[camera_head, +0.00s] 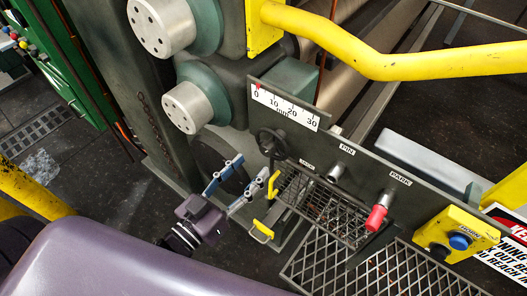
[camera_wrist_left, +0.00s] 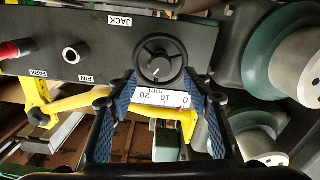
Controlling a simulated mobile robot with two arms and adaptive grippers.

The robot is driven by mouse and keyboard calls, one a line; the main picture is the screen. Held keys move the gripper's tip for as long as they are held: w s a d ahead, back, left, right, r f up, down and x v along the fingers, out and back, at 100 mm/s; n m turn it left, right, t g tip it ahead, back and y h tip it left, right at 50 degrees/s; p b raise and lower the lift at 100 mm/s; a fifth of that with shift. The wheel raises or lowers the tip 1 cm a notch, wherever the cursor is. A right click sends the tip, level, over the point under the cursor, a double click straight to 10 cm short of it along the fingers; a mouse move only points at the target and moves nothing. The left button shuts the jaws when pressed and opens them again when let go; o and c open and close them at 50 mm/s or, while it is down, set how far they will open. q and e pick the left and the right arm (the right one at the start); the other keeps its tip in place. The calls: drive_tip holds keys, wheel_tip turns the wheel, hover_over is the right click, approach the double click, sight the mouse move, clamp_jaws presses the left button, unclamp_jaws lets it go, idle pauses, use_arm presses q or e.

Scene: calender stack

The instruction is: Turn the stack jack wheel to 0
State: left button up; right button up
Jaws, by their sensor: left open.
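The black jack wheel (camera_head: 272,143) is on the dark panel, beside the JACK label. It also shows in the left wrist view (camera_wrist_left: 162,58), facing the camera. A white mm scale (camera_head: 285,107) sits above it, marked 0 to 30, with a red pointer (camera_head: 258,86) at the 0 end. My left gripper (camera_head: 252,169) is open and empty, in front of and lower left of the wheel. In the left wrist view its blue-padded fingers (camera_wrist_left: 164,88) straddle the scale and the wheel's near side; contact cannot be told. My right gripper is not in view.
A yellow rail (camera_head: 400,62) crosses above. Yellow handles (camera_head: 262,231) and metal mesh (camera_head: 350,268) lie below the wheel. Large rollers (camera_head: 187,106) stand at left.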

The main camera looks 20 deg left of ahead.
sight(264, 152)
use_arm(q)
drive_tip(key=p+x, duration=0.1)
drive_tip(key=x, duration=0.3)
drive_tip(key=shift+w+r, duration=0.15)
drive_tip(key=shift+w, duration=0.15)
drive_tip(key=shift+w+d+p, duration=0.3)
drive_tip(key=shift+w+p, duration=0.1)
drive_tip(key=shift+w, duration=0.25)
drive_tip(key=c, duration=1.1)
drive_tip(key=shift+c, duration=0.2)
drive_tip(key=shift+m, duration=0.3)
drive_tip(key=m+p, duration=0.1)
drive_tip(key=m, duration=0.3)
drive_tip(key=shift+m, duration=0.3)
drive_tip(key=m, duration=0.5)
drive_tip(key=shift+m, duration=0.3)
